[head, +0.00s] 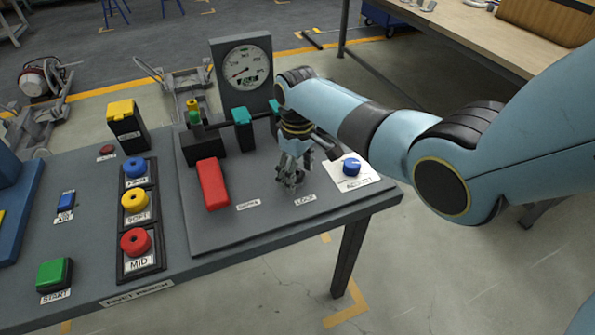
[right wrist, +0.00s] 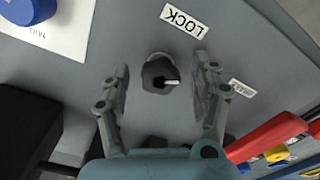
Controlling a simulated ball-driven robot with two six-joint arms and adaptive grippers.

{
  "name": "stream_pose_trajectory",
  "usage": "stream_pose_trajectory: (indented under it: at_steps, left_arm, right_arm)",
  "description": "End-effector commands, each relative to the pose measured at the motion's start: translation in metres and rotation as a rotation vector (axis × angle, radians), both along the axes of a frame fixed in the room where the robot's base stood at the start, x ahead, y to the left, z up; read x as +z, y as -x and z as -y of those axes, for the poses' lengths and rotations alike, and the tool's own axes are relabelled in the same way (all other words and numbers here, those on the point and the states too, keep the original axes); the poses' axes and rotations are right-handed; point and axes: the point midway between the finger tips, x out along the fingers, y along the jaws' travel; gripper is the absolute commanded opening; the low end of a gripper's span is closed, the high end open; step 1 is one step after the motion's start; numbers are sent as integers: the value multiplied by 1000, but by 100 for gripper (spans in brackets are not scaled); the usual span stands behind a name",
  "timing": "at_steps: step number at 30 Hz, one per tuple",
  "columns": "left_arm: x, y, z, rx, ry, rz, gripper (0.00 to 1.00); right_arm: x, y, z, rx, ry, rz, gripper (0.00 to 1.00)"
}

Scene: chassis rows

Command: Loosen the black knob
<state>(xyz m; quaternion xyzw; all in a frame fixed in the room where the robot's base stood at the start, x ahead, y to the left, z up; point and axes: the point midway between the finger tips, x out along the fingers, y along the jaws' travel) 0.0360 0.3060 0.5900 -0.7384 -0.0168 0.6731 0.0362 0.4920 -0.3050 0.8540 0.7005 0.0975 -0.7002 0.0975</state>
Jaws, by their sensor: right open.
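The black knob (right wrist: 158,76) shows in the right wrist view as a dark, many-sided knob with a white pointer mark, beside a label reading LOCK (right wrist: 185,20). My right gripper (right wrist: 163,72) is open, with one finger on each side of the knob and a visible gap to both. In the head view my right gripper (head: 290,180) points down at the panel just behind the LOCK label (head: 305,199), and its fingers largely hide the knob. My left gripper is in neither view.
A blue knob on a white plate (head: 371,182) stands close to the right of the gripper. A red block handle (head: 212,183) lies to its left. A gauge (head: 246,64) and a pipe with a teal valve (head: 242,116) stand behind. Coloured buttons (head: 134,202) are farther left.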

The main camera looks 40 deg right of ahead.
Motion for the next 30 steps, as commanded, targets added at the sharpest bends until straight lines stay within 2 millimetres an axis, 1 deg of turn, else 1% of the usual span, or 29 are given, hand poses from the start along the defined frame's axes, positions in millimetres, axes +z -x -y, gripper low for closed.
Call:
stream_pose_trajectory:
  at_steps: [4,15,17,25,30]
  left_arm:
    - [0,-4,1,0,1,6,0]
    - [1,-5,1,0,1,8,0]
    - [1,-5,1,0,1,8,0]
    - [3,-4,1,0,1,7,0]
    - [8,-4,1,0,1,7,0]
  right_arm:
    - [0,0,0,0,0,0,63]
    - [0,0,0,0,0,-1,15]
    - [0,0,0,0,0,-1,8]
    - [1,0,0,29,-1,-1,7]
    - [2,0,0,105,0,-2,7]
